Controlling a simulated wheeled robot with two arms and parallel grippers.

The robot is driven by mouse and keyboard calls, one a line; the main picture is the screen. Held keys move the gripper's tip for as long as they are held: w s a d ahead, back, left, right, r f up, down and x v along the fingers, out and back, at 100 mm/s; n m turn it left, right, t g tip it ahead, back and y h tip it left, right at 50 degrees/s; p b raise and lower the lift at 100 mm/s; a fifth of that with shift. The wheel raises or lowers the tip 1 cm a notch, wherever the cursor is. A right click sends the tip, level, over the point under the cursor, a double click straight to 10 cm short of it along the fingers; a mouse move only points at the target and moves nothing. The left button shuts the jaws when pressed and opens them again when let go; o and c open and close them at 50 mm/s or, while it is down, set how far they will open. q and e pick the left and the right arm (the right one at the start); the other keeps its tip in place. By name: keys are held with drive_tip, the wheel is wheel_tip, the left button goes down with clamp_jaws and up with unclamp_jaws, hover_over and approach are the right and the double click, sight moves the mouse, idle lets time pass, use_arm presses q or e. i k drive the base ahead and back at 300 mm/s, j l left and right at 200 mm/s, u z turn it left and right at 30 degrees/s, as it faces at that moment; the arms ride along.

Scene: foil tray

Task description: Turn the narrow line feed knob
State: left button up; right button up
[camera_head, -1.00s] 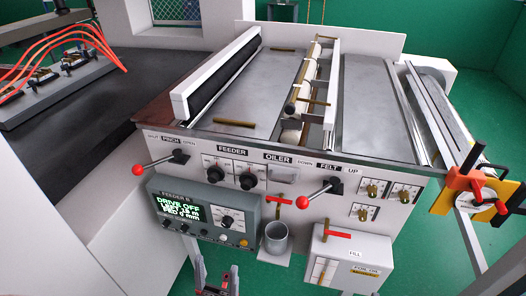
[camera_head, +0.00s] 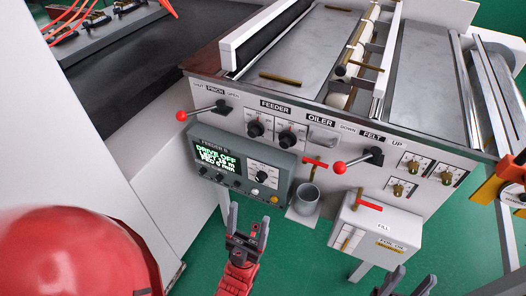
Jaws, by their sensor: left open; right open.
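Two black knobs stand side by side under the FEEDER label on the white front panel, a left one (camera_head: 255,129) and a right one (camera_head: 285,139). Their small markings are too small to read, so I cannot tell which is the narrow line one. My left gripper (camera_head: 249,219) is open and empty, below and in front of the feeder display box, apart from both knobs. My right gripper (camera_head: 414,277) shows only by its fingertips at the bottom edge, open and empty, below the foil oil box.
The feeder display box (camera_head: 240,165) reads DRIVE OFF and juts out below the knobs. Red-ball levers stand at the pinch (camera_head: 205,111) and felt (camera_head: 358,160) labels. A grey cup (camera_head: 306,199) and white foil oil box (camera_head: 376,228) project from the panel front.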

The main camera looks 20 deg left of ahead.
sight(261, 176)
drive_tip(key=k+j, duration=0.1)
drive_tip(key=j, duration=0.35)
drive_tip(key=k+j, duration=0.1)
drive_tip(key=j, duration=0.85)
drive_tip(key=k+z, duration=0.05)
